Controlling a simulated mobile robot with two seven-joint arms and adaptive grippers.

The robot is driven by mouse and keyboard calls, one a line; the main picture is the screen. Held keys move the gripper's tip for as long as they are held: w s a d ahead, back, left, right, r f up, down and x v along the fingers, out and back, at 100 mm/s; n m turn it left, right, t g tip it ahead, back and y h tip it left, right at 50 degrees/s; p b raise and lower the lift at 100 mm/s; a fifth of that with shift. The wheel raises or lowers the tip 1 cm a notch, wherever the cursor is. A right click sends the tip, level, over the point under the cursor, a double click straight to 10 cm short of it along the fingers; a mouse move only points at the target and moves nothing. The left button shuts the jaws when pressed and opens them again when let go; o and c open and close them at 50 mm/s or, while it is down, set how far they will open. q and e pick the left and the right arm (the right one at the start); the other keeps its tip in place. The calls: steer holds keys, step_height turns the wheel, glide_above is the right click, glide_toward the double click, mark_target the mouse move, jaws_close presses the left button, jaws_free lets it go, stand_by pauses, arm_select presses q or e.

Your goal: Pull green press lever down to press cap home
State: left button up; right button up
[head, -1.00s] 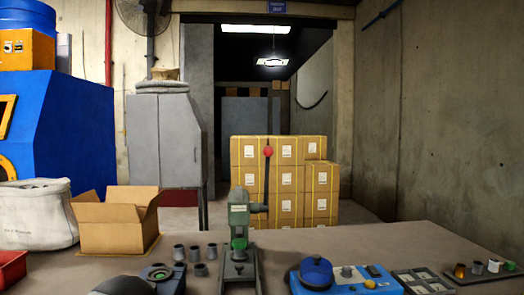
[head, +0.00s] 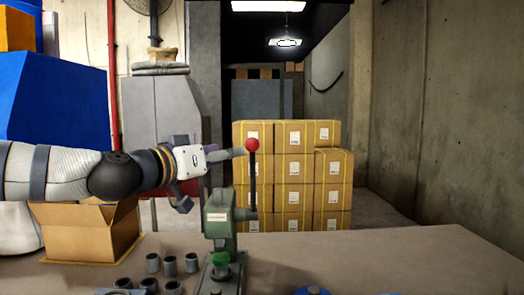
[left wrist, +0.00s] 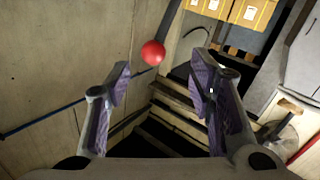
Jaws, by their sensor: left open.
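The green press (head: 219,222) stands on the bench in the head view. Its dark lever (head: 253,180) points up and ends in a red ball knob (head: 252,145). A green piece (head: 220,258) sits low on the press, below its head. My left gripper (head: 236,155) reaches in from the left at knob height, its tip just left of the knob. In the left wrist view my gripper (left wrist: 161,78) is open and empty, and the red knob (left wrist: 153,53) shows between and slightly beyond the fingertips. No contact is visible. My right gripper is out of view.
Several grey cylinders (head: 170,266) stand on the bench left of the press. A blue part (head: 312,291) shows at the bottom edge. The bench (head: 400,262) to the right is clear. Stacked cartons (head: 293,180) stand behind.

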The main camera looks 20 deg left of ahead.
mark_target(248, 148)
arm_select(q)
steer(key=x, duration=0.3)
steer(key=b+x, duration=0.1)
steer(key=x, duration=0.2)
steer(key=b+x, duration=0.1)
steer(key=x, duration=0.2)
steer(key=shift+s+d+r, duration=0.1)
steer(key=shift+d+r, duration=0.05)
steer(key=shift+d, duration=0.15)
steer(key=shift+w+d+r, duration=0.2)
steer(key=shift+w+r, duration=0.05)
steer(key=shift+w, duration=0.25)
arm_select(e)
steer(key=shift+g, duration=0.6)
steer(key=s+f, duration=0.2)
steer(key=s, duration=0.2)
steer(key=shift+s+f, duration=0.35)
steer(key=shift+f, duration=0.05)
arm_select(q)
steer(key=shift+c, duration=0.6)
jaws_close()
